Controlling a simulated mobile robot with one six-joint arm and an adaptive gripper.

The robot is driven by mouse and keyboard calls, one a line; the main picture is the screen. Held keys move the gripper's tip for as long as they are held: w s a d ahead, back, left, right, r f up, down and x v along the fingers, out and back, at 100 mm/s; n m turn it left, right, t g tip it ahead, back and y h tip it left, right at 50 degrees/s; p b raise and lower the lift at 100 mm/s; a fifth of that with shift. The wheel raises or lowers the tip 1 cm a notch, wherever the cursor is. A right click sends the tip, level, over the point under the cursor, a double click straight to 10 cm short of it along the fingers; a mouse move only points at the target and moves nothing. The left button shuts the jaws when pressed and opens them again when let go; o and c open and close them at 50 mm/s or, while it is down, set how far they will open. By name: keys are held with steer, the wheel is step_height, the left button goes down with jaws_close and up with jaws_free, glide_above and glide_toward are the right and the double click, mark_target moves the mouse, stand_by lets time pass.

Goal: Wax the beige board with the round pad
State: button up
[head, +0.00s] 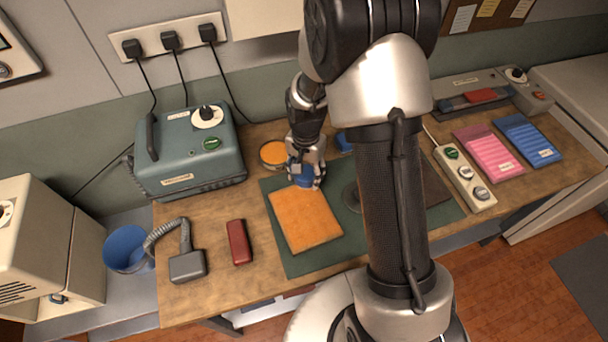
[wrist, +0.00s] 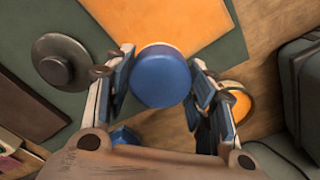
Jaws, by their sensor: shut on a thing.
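The beige board (head: 305,222) looks orange-tan and lies flat on a dark green mat (head: 300,264); it also shows at the top of the wrist view (wrist: 165,20). My gripper (head: 306,172) is shut on the round pad, whose blue top (wrist: 162,80) sits between the two fingers in the wrist view. The pad (head: 304,180) is at the board's far edge and overlaps it in the wrist view. Its underside is hidden, so I cannot tell whether it touches the board. An open round tin (head: 273,154) with an orange filling stands just left of my gripper.
A grey knobbed disc (wrist: 60,62) and a dark brown board (wrist: 28,92) lie to the board's right in the head view. A small blue object (head: 344,141) is behind. A red block (head: 239,242) and teal machine (head: 186,150) stand left. My arm hides part of the bench.

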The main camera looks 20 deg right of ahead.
steer(key=shift+r+p, duration=0.95)
steer(key=shift+r, duration=0.6)
steer(key=shift+w, duration=0.1)
